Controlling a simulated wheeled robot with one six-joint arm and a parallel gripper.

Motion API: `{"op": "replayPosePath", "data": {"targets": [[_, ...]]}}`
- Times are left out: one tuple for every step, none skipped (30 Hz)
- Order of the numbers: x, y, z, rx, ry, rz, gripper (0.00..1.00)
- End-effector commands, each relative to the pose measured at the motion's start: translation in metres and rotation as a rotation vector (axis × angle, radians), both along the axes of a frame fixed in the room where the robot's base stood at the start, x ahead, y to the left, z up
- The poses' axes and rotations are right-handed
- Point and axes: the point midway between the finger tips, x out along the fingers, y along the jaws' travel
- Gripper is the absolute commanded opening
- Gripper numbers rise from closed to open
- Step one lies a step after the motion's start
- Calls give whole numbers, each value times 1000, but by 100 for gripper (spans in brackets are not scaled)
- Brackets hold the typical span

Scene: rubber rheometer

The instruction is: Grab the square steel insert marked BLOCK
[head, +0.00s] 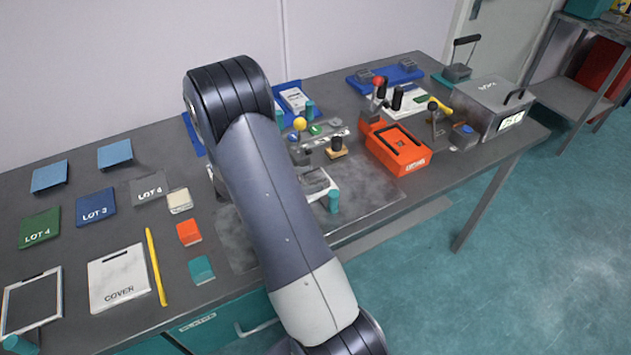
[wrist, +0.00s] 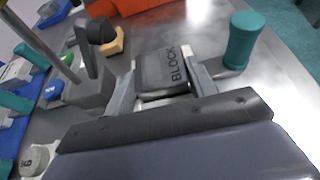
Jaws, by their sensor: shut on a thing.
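The square steel insert marked BLOCK (wrist: 163,68) is a dark grey block in the middle of the wrist view, its lettering running up its right side. My gripper (wrist: 163,83) has one finger on each side of the insert and is shut on it. The insert is low over or on a bright metal surface; I cannot tell whether it is lifted.
A teal cylinder (wrist: 243,40) stands close to the right finger. An orange device (head: 397,148) lies beyond. A white COVER plate (head: 119,278) and coloured LOT pieces lie on the bench's left part.

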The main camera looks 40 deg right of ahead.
Motion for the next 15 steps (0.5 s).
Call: {"op": "replayPosePath", "data": {"targets": [[0,0,0,0,0,0,29],[0,0,0,0,0,0,27],[0,0,0,0,0,0,23],[0,0,0,0,0,0,22],[0,0,1,-1,-1,0,22],[0,0,1,-1,-1,0,22],[0,0,1,-1,-1,0,22],[0,0,1,-1,-1,0,22],[0,0,1,-1,-1,0,22],[0,0,1,-1,-1,0,22],[0,0,1,-1,-1,0,22],[0,0,1,-1,-1,1,22],[0,0,2,-1,-1,1,22],[0,0,3,-1,-2,0,22],[0,0,4,-1,-2,0,22]]}}
